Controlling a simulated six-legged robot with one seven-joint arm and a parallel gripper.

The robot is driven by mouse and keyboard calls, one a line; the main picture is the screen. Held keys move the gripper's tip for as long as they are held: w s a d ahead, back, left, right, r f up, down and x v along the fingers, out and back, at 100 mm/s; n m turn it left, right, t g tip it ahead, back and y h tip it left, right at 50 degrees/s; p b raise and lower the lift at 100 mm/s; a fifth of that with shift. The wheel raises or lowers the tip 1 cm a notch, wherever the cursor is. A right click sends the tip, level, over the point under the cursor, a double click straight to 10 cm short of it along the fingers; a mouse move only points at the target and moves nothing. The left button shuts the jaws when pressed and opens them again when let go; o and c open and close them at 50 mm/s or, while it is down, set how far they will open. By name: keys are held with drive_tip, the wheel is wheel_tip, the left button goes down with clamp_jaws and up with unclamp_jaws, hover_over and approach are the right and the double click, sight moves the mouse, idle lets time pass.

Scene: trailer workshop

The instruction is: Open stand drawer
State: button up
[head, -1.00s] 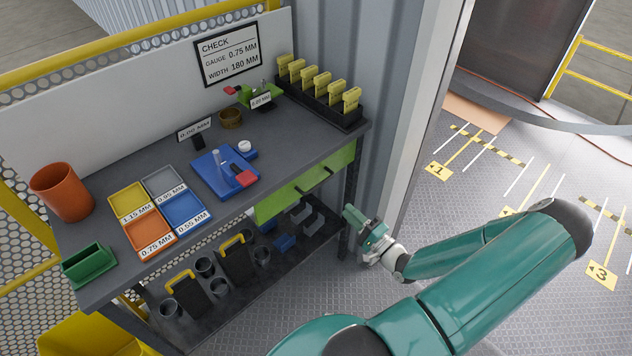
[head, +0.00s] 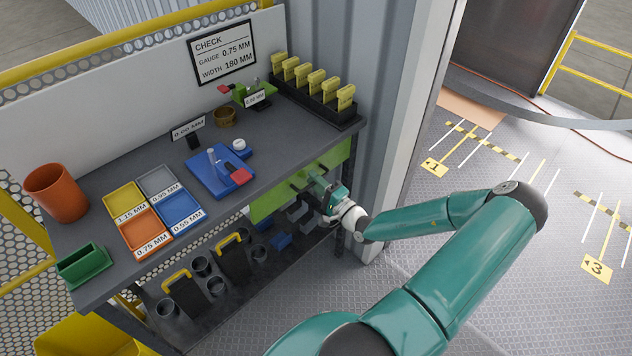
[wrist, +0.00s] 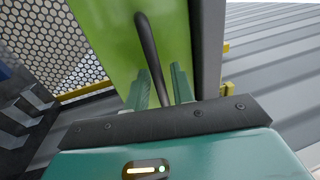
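The stand drawer has a bright green front (head: 268,204) under the right part of the grey bench top, and it looks closed. Its dark bar handle (head: 294,187) is partly hidden by my gripper in the head view. My gripper (head: 314,180) is at the drawer front, near the handle. In the wrist view the handle (wrist: 148,45) runs down the green front (wrist: 105,35) and passes between the two teal fingers (wrist: 160,85). The fingers are apart, with a visible gap around the bar. I cannot tell whether either finger touches it.
The bench top (head: 110,265) holds coloured trays, an orange cup (head: 57,192), a blue fixture (head: 218,175) and a black rack of yellow tags (head: 317,95). A lower shelf (head: 225,305) carries cups and clips. A corrugated wall (head: 330,40) stands close right. Floor to the right is open.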

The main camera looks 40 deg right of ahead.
drive_tip(key=shift+c, duration=0.3)
clamp_jaws()
drive_tip(key=shift+s, duration=0.1)
drive_tip(key=s, duration=1.9)
drive_tip(key=shift+d, duration=0.25)
drive_tip(key=shift+o, duration=0.3)
unclamp_jaws()
drive_tip(key=s+f, duration=0.2)
drive_tip(key=s, duration=1.1)
drive_tip(key=shift+s+d+f, duration=0.2)
drive_tip(key=shift+s+f, duration=0.05)
drive_tip(key=shift+f, duration=0.1)
